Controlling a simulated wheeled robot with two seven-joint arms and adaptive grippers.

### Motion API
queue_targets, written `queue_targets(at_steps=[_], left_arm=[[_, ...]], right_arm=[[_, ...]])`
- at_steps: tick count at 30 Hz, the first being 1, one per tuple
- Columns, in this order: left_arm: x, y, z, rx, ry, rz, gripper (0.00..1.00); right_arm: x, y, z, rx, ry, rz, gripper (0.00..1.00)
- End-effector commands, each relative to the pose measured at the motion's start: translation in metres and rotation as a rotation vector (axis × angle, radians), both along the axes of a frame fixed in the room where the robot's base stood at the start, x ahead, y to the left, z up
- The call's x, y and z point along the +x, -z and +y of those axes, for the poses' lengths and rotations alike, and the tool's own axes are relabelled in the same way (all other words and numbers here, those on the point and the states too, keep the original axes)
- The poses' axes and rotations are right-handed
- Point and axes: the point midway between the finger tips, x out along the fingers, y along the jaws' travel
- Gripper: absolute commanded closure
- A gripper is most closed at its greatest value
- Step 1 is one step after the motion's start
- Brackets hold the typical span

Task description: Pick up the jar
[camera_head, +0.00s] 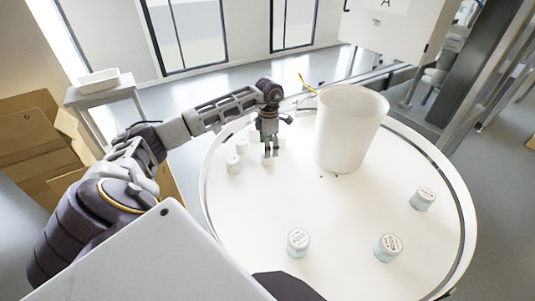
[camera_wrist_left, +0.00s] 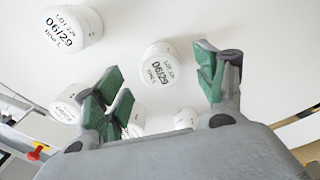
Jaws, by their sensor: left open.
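Small white lidded jars with printed labels stand on the round white table (camera_head: 330,265). Near my left gripper (camera_head: 271,153) are several jars, including one at the left (camera_head: 234,164) and one behind it (camera_head: 241,146). Apart from them stand a front jar (camera_head: 299,241), a front-right jar (camera_head: 388,247) and a right jar (camera_head: 423,198). My left gripper points down, open, with green pads. In the left wrist view, one jar (camera_wrist_left: 162,62) shows between and beyond the spread fingers; others (camera_wrist_left: 72,28) lie left and below, partly hidden. My right gripper is out of view.
A large white cylindrical container (camera_head: 345,135) stands on the table right of my left gripper. A hanging white box (camera_head: 390,28) is behind it. Cardboard boxes (camera_head: 30,140) are at the left. The table's front middle is mostly clear.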

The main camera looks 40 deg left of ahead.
Motion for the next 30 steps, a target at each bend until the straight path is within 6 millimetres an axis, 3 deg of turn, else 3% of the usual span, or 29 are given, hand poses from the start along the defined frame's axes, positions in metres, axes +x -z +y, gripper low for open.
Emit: queue_targets(at_steps=[17, 30], left_arm=[[-0.001, 0.008, 0.000, 0.000, 0.000, 0.001, 0.29], [-0.004, 0.045, 0.003, -0.001, -0.001, 0.002, 0.29]], right_arm=[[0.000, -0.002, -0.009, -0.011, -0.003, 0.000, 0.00], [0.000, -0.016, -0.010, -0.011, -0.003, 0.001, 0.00]])
